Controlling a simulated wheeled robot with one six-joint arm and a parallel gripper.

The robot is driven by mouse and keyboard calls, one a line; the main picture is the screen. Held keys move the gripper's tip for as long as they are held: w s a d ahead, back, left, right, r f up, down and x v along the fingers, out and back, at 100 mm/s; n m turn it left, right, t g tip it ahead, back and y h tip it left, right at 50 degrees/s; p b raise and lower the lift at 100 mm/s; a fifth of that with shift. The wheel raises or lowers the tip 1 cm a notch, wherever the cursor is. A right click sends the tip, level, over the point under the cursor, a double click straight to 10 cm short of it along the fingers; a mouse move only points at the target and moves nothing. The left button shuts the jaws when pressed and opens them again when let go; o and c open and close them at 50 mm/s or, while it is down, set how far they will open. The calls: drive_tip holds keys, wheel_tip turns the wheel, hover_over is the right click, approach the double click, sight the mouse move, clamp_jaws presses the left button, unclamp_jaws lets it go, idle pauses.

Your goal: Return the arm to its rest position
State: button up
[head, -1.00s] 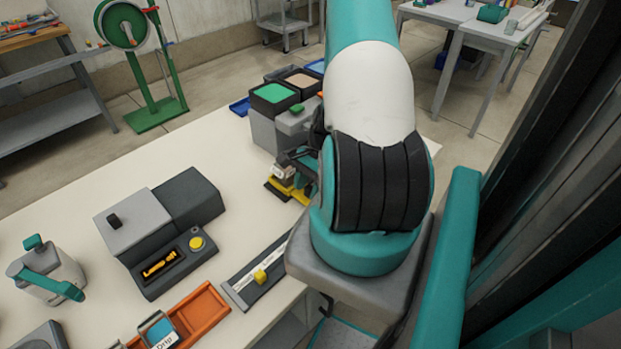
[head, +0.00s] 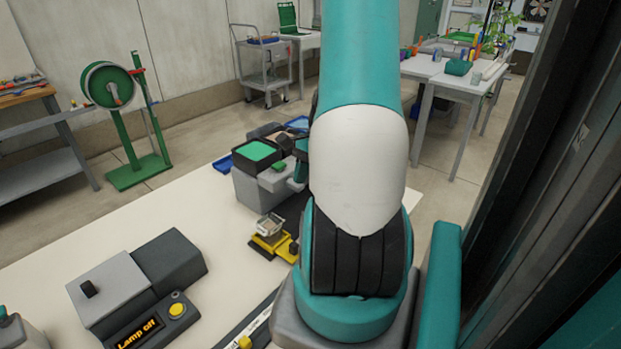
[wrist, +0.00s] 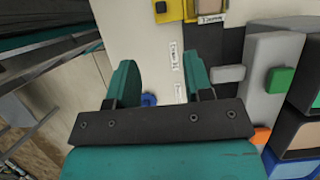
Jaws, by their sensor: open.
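My arm (head: 362,170), teal with a white cover and black ribbed joint, rises in the middle of the head view. My gripper (wrist: 160,80) shows in the wrist view with two teal fingers spread apart and nothing between them. It is above the edge of the pale bench (wrist: 140,25). In the head view my gripper is mostly hidden behind the arm.
A grey box with a green-topped bin (head: 257,152) stands left of my arm. A yellow-based device (head: 270,236) sits close by on the bench. A grey unit reading "Lamp off" (head: 140,335) is nearer. A dark upright frame (head: 540,130) stands at the right.

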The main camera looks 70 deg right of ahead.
idle(0.6)
drive_tip(key=w+a+r+n, duration=0.4)
drive_tip(key=w+a+n, duration=0.15)
drive_tip(key=a, duration=0.35)
drive_tip(key=w+a+r+n, duration=0.5)
drive_tip(key=a+n, duration=0.2)
drive_tip(key=a, duration=0.3)
drive_tip(key=s+a+r+n, duration=0.2)
drive_tip(key=s+a+n, duration=0.1)
drive_tip(key=a+n, duration=0.2)
drive_tip(key=s+a+r+n, duration=0.2)
drive_tip(key=s+a+n, duration=0.2)
drive_tip(key=a, duration=0.5)
drive_tip(key=s+a+r+n+g, duration=0.1)
drive_tip(key=s+a+r+n, duration=0.1)
drive_tip(key=a+n, duration=0.5)
drive_tip(key=shift+s+a+r, duration=0.2)
drive_tip(key=shift+s+a, duration=0.2)
drive_tip(key=shift+s, duration=0.25)
